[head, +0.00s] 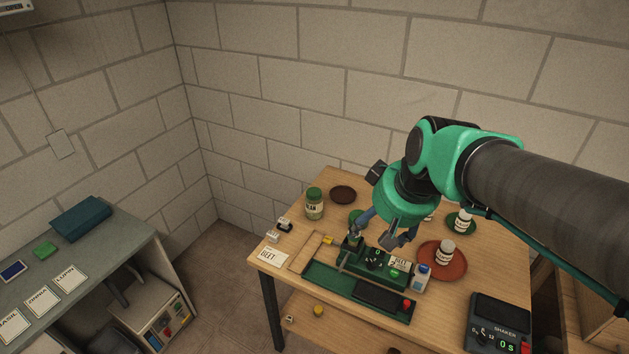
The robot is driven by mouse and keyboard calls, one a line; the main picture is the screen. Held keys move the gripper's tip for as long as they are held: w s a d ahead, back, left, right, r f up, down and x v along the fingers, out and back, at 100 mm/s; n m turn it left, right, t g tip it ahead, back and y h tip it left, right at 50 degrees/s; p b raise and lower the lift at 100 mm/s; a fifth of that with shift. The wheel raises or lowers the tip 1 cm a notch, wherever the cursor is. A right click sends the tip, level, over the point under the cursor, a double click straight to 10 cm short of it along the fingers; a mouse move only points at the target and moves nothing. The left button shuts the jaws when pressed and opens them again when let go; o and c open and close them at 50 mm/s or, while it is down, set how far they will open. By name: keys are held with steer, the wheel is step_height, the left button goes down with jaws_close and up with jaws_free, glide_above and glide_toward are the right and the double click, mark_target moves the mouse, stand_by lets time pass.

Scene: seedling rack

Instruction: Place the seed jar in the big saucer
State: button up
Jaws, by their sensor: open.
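A glass jar with a green lid and a label (314,205) stands upright at the back left of the wooden table; it looks like the seed jar. The largest saucer in view is a reddish-brown one (456,272) at the right of the table. A small white bottle (446,251) stands in it. My gripper (372,239) is open, pointing down over the green tray device, between the jar and the reddish-brown saucer. Nothing shows clearly between its fingers. A green round thing (355,215) behind one finger is partly hidden.
A green tray device (330,282) fills the table's front middle, with a white and blue bottle (421,278) at its right end. A dark saucer (343,194), a green saucer (458,229) with a bottle, and a shaker (499,322) stand around. My arm hides the back right.

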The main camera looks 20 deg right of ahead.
steer(key=s+a+r, duration=0.2)
steer(key=s+a, duration=0.4)
steer(key=s, duration=0.4)
steer(key=shift+a+r+t, duration=0.2)
steer(key=shift+a+t, duration=0.2)
